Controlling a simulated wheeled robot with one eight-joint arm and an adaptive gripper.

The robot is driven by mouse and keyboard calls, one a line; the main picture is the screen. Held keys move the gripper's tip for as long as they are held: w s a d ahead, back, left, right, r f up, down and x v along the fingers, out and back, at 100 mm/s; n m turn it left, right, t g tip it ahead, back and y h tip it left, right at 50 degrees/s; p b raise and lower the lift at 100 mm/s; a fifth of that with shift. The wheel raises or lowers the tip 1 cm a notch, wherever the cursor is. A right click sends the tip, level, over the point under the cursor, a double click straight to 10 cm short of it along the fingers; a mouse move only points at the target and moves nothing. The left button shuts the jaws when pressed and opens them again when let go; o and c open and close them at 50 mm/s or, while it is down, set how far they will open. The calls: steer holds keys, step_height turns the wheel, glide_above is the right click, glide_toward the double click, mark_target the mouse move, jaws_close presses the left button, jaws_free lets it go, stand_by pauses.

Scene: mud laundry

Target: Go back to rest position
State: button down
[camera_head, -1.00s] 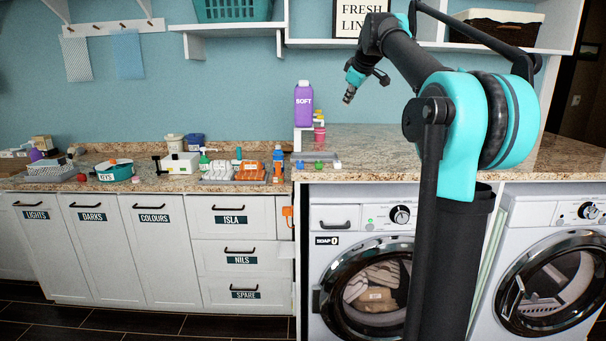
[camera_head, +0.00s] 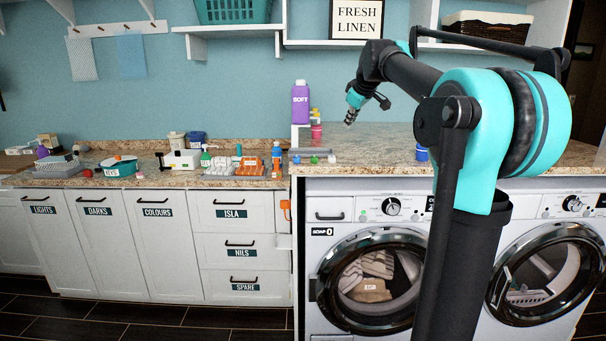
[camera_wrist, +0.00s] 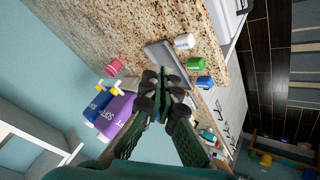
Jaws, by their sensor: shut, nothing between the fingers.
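My gripper (camera_head: 350,117) hangs in the air above the granite counter, to the right of the purple SOFT bottle (camera_head: 300,103) in the head view. In the wrist view my gripper (camera_wrist: 167,82) has its fingers together with nothing held between them. The SOFT bottle also shows in the wrist view (camera_wrist: 112,117), left of the fingers and apart from them. My arm is folded in front of the washing machines and hides part of the counter and wall.
A grey tray (camera_head: 313,155) with small coloured caps lies on the counter (camera_head: 375,143) below my gripper. A blue container (camera_head: 421,153) stands near my arm. Two front-loading machines (camera_head: 372,280) sit under the counter. Shelves (camera_head: 330,44) hang above. The dark floor (camera_head: 140,318) is clear at front left.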

steer(key=s+d+f+m+g, duration=0.1)
steer(key=s+f+m, duration=0.4)
steer(key=s+f, duration=1.5)
steer(key=s+d+f+m+g+h, duration=0.1)
steer(key=s+d+f+m+g, duration=0.1)
steer(key=s+f, duration=1.8)
step_height(320, 180, down, 5)
steer(key=m+g, duration=0.1)
steer(key=m, duration=0.1)
steer(key=shift+s+d+r+m+h, duration=0.2)
steer(key=shift+s+d+m+h, duration=0.1)
steer(key=shift+m, duration=0.1)
